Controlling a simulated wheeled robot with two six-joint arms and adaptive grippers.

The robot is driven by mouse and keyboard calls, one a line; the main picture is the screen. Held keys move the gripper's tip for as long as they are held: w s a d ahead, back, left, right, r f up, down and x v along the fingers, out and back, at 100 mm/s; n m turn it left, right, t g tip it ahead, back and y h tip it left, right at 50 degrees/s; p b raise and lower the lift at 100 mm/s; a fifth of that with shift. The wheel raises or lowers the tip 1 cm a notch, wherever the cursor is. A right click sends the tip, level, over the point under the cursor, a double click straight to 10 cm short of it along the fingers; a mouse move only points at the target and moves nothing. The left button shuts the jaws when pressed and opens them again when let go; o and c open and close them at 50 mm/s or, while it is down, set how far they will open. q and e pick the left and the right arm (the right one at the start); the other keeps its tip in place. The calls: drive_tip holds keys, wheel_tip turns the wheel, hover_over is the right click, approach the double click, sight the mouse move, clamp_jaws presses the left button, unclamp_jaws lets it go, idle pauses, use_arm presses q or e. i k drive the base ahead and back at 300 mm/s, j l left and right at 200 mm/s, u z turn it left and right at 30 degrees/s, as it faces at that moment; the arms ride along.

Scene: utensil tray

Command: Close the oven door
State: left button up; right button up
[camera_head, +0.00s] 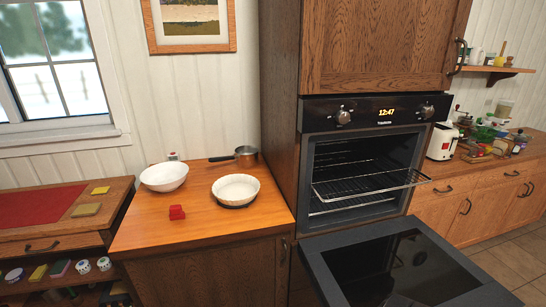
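The oven (363,126) is built into a tall brown wooden cabinet at the centre right. Its door (398,262) is folded down and open, with its dark glass inner side facing up. The lower end of the door runs off the bottom of the picture. Inside the open cavity a wire rack (372,185) sticks out past the front of the oven. A black panel above carries two knobs and a clock reading 12:47. Neither of my grippers is in view.
A wooden counter (205,236) left of the oven holds a white bowl (164,177), a white fluted dish (236,188), a saucepan (246,155) and a small red object (177,212). A toaster (442,141) stands on the right counter. Tiled floor (513,262) is free at right.

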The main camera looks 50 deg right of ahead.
sight(364, 266)
drive_tip(key=z, duration=2.05)
drive_tip(key=l, duration=0.1)
